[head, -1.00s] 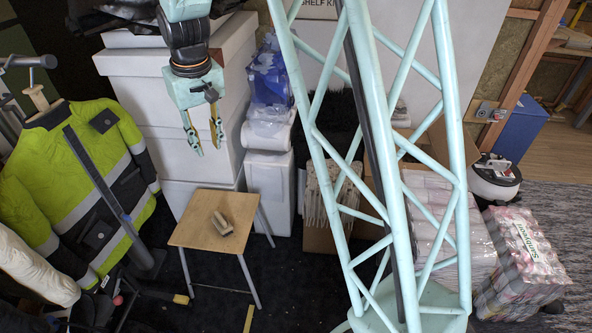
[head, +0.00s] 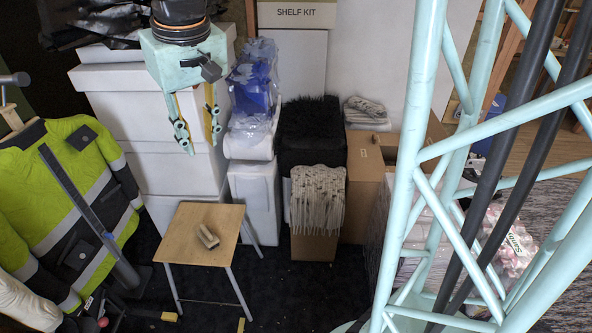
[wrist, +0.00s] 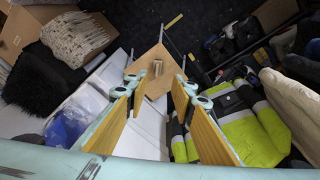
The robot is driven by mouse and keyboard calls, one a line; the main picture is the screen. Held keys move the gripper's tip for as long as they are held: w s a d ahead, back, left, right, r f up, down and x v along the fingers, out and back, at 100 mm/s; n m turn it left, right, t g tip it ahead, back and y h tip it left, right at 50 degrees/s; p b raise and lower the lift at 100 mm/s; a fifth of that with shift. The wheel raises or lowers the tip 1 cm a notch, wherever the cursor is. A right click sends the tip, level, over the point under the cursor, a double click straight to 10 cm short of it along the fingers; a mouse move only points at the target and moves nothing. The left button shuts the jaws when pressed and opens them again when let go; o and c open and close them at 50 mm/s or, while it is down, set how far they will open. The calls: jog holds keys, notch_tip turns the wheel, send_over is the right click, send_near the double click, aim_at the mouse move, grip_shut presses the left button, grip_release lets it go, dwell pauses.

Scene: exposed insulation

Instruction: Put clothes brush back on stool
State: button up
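The stool (head: 185,245) has a light wooden top and grey metal legs, and stands on the dark floor in the head view. A small light-brown wooden object (head: 208,237) lies on its top; it may be the clothes brush, but I cannot make out bristles. My gripper (head: 201,142) is open and empty, pointing down well above the stool. In the wrist view the stool top (wrist: 151,88) and the small object (wrist: 157,68) show beyond the gap between my spread fingers (wrist: 158,84). Nothing is between the fingers.
A yellow-and-black jacket (head: 60,190) hangs on a stand left of the stool. White boxes (head: 165,165) stand behind it, with a blue plastic-wrapped item (head: 253,90) on their right. A cardboard box (head: 312,247) with draped cream fabric (head: 318,190) stands farther right.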

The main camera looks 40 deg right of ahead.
jog(key=s+r, duration=0.3)
jog(key=s, duration=1.1)
jog(key=s+r+t, duration=0.1)
jog(key=s+r, duration=0.3)
jog(key=s, duration=1.1)
jog(key=shift+r, duration=0.15)
